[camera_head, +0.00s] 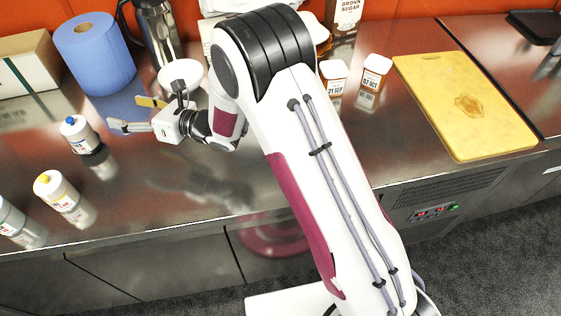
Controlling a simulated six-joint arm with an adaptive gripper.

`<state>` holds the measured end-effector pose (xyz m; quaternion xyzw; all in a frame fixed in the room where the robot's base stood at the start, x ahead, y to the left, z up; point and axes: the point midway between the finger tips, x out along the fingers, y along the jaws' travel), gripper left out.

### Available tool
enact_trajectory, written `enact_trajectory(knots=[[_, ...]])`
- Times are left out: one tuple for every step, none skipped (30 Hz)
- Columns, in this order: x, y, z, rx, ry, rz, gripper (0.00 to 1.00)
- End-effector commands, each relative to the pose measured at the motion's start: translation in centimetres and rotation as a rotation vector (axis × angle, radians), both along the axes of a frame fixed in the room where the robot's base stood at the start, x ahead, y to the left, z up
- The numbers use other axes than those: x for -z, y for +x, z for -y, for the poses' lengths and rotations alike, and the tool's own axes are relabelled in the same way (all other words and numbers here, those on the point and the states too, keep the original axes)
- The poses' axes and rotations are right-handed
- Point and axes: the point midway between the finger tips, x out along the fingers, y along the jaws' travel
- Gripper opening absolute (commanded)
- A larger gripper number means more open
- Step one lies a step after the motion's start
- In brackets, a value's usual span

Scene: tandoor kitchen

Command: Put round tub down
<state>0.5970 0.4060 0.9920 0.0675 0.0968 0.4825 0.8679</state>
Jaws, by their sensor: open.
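My gripper (131,113) is over the steel counter at left, pointing left. Its two fingers are spread apart and I see nothing between them. A white round thing (181,73), perhaps the round tub seen from above, is just behind my gripper. My wrist hides part of it, and I cannot tell whether they touch. Two round tubs with white lids and date labels stand upright behind my arm: one reads 21 SEP (333,76), the other 07 OCT (374,74). They are well apart from my gripper.
A small white bottle with a blue cap (80,135) stands left of my gripper. A yellow-capped bottle (58,192) is nearer the front edge. A blue paper roll (95,55) and a steel flask (158,30) stand behind. A yellow cutting board (465,105) lies at right.

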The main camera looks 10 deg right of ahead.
Motion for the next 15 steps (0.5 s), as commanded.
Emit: enact_trajectory(knots=[[-1.1, 0.7, 1.0, 0.038, 0.008, -0.040, 0.65], [-1.6, 1.0, 1.6, 0.061, 0.013, -0.069, 0.65], [-2.1, 1.5, 2.5, 0.094, 0.021, -0.109, 0.65], [-2.6, 1.8, 3.1, 0.118, 0.029, -0.138, 0.65], [-3.0, 2.0, 3.7, 0.142, 0.037, -0.166, 0.65], [-3.6, 2.4, 4.5, 0.174, 0.049, -0.206, 0.65], [-4.0, 2.6, 5.2, 0.201, 0.058, -0.234, 0.65], [-4.4, 2.8, 5.9, 0.226, 0.068, -0.263, 0.65], [-5.0, 3.1, 6.8, 0.259, 0.083, -0.301, 0.65], [-5.4, 3.2, 7.5, 0.286, 0.095, -0.329, 0.65], [-5.8, 3.3, 8.2, 0.311, 0.108, -0.357, 0.65], [-6.3, 3.4, 9.1, 0.347, 0.125, -0.395, 0.65], [-6.7, 3.5, 9.8, 0.373, 0.142, -0.422, 0.65], [-7.1, 3.6, 10.6, 0.400, 0.157, -0.449, 0.65], [-7.6, 3.6, 11.6, 0.435, 0.178, -0.486, 0.65]])
